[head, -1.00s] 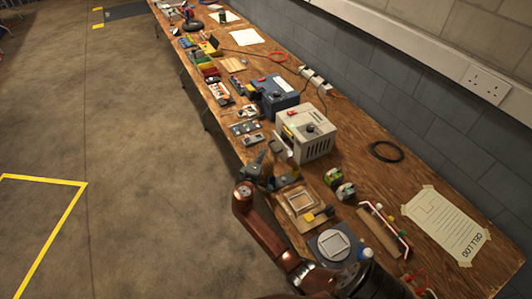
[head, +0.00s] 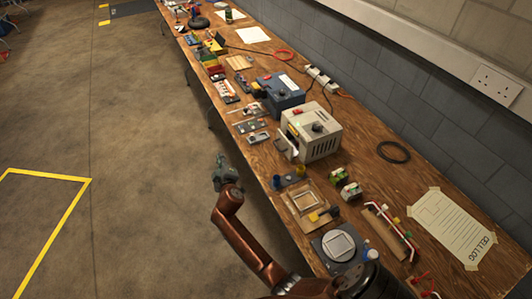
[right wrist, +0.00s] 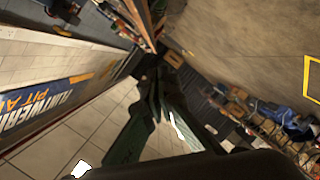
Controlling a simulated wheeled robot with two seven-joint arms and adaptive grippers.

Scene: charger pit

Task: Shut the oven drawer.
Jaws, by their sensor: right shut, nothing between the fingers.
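The oven (head: 318,130) is a cream box with a dark knob and a red patch on top, standing on the wooden bench. Its drawer (head: 288,144) shows at the left-facing front as a pale panel standing out from the body. How far it stands out is hard to tell. My right gripper (head: 221,168) is shut and empty, left of the drawer and out past the bench's front edge, clear of the oven. In the right wrist view its dark fingers (right wrist: 160,95) are close together, and neither oven nor drawer can be made out.
A blue-grey box (head: 279,93) stands behind the oven. A wooden frame (head: 304,200), a plate device (head: 338,243) and small green-white parts (head: 345,182) lie nearer. A black ring (head: 394,152) lies to the right. The floor (head: 120,190) left of the bench is clear.

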